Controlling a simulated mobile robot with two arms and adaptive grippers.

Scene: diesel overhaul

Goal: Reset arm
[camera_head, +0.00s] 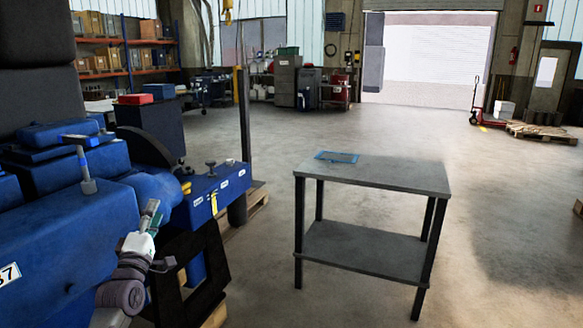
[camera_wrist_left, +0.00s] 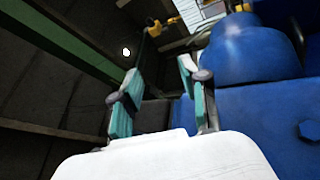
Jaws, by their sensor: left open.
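My left gripper (camera_head: 151,214) is in the lower left of the head view, raised beside the blue engine (camera_head: 75,225). In the left wrist view the gripper (camera_wrist_left: 160,88) shows its two teal-padded fingers apart, with nothing between them. The blue engine (camera_wrist_left: 265,105) fills the right side of that view, close to the right finger. I cannot tell whether the finger touches it. My right gripper is in neither view.
A grey two-shelf table (camera_head: 400,178) stands right of the engine, with a blue-rimmed flat item (camera_head: 337,156) on top. Open floor (camera_head: 250,290) lies between them. A pallet (camera_head: 255,205) sits behind the engine. Shelving (camera_head: 128,55) and a pallet jack (camera_head: 480,115) stand farther back.

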